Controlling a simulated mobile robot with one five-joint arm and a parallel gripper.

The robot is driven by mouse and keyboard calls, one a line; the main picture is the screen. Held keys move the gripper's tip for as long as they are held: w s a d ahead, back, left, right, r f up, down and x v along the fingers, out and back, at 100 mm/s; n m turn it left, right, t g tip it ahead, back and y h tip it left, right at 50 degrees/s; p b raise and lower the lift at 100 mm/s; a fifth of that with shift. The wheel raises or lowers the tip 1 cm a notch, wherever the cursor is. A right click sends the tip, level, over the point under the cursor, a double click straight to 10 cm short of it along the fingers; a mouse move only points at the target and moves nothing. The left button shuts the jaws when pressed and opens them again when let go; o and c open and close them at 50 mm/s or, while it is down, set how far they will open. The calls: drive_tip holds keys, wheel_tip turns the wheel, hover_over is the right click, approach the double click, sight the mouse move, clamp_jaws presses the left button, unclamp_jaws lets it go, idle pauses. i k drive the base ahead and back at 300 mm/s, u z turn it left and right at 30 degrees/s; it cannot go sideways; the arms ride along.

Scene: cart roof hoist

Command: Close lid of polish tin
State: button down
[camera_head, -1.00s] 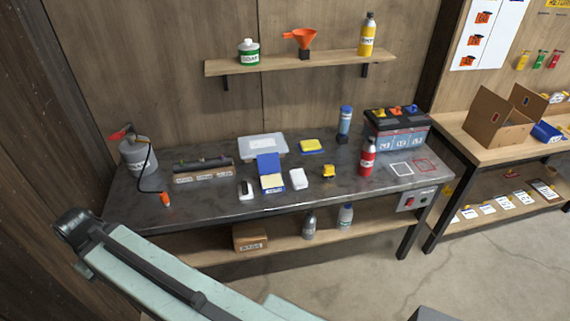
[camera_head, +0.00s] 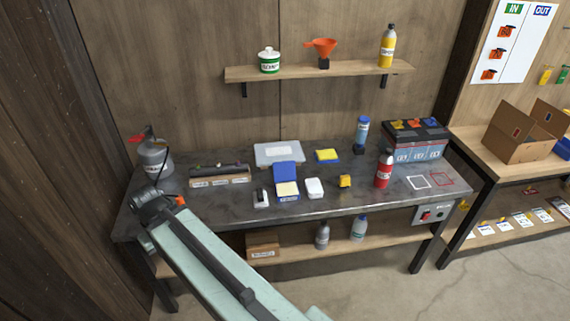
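An open blue container with a raised blue lid (camera_head: 286,171) and a pale yellowish inside (camera_head: 287,188) stands near the front middle of the dark workbench; it looks like the polish tin, but its label is too small to read. The lid stands up at the back edge, tilted away from the opening. My pale green arm rises from the bottom of the picture to a dark joint over the bench's left front. My gripper is not visible, and nothing touches the blue container.
The workbench (camera_head: 330,207) also holds a small black-and-white item (camera_head: 261,198) left of the container, a white box (camera_head: 314,188) right of it, a yellow block (camera_head: 345,181), a red bottle (camera_head: 384,170), a battery (camera_head: 416,142) and a grey can (camera_head: 154,158). Bare bench lies along the front.

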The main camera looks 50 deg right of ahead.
sight(283, 171)
drive_tip(key=z, duration=0.15)
drive_tip(key=i, duration=1)
drive_tip(key=u, duration=0.1)
